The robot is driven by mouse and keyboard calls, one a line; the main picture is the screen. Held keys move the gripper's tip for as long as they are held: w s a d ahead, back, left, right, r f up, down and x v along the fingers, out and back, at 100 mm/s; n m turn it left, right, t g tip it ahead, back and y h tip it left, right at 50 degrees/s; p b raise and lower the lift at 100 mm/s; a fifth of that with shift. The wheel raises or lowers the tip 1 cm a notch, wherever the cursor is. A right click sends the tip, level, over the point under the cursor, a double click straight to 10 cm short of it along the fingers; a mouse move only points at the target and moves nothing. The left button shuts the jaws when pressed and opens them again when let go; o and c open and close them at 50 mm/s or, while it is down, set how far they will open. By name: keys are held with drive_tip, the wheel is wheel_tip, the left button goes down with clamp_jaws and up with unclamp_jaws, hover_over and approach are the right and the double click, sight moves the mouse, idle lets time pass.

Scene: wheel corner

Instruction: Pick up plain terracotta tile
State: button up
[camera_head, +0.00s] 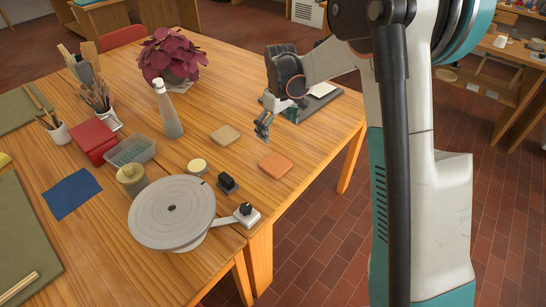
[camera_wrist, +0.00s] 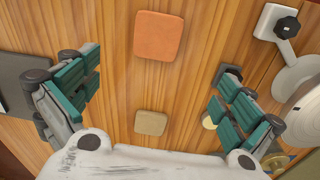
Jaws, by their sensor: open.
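The plain terracotta tile (camera_head: 275,165) is an orange-brown rounded square lying flat on the wooden table, near its right edge. It also shows in the wrist view (camera_wrist: 159,36), at top centre. A tan tile (camera_head: 225,135) lies flat to its left and farther back; in the wrist view it is lower and smaller (camera_wrist: 151,123). My gripper (camera_head: 263,127) is above the table, behind the terracotta tile and right of the tan one. In the wrist view my gripper's teal fingers (camera_wrist: 158,90) are spread wide, with nothing between them. Neither tile is touched.
A grey pottery wheel (camera_head: 172,212) with a side lever (camera_head: 245,214) stands at the table's front. A small black block (camera_head: 228,184) and a pale round lid (camera_head: 197,167) sit near it. A bottle (camera_head: 168,110), a plant (camera_head: 173,55) and a dark board (camera_head: 312,98) stand farther back.

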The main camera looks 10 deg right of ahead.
sight(276, 163)
drive_tip(key=shift+n+g, duration=0.3)
drive_tip(key=f+b, duration=0.1)
drive_tip(key=f, duration=0.5)
drive_tip(key=w+f+b, duration=0.1)
drive_tip(key=f+b, duration=0.1)
drive_tip(key=f, duration=0.4)
drive_tip(key=w+f+b, duration=0.1)
drive_tip(key=f+b, duration=0.1)
drive_tip(key=f, duration=0.4)
drive_tip(key=shift+r, duration=0.1)
drive_tip(key=shift+c, duration=0.6)
drive_tip(key=c, duration=1.1)
